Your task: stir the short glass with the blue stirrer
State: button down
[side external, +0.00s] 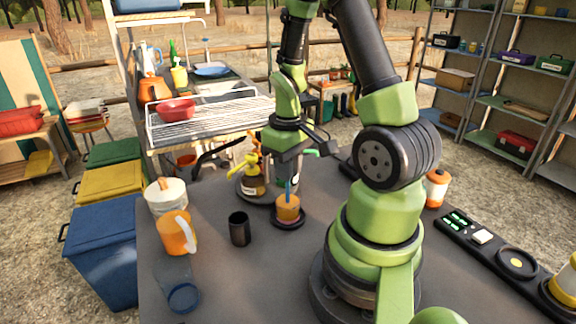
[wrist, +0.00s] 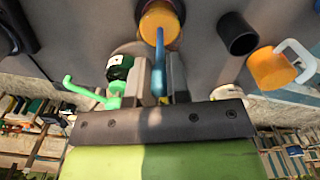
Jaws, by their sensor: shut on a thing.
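The short glass (side external: 288,208) holds something orange and stands on a dark round coaster (side external: 287,222); it also shows at the top of the wrist view (wrist: 158,18). The blue stirrer (side external: 288,187) stands nearly upright with its lower end in the glass. In the wrist view the blue stirrer (wrist: 158,62) runs from between my fingers to the glass. My gripper (wrist: 159,85) is shut on its upper part, above the glass. In the side view my gripper (side external: 287,168) is partly hidden by its own body. The stirrer's tip is hidden in the orange contents.
A black cup (side external: 239,229), an orange mug (side external: 177,233) and a white pot (side external: 166,197) stand left of the glass. A yellow-topped pump bottle (side external: 252,180) is close behind it. A green-handled item (wrist: 118,72) is beside my fingers. The front-middle tabletop is clear.

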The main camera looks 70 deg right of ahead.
jog(key=shift+r, duration=3.2)
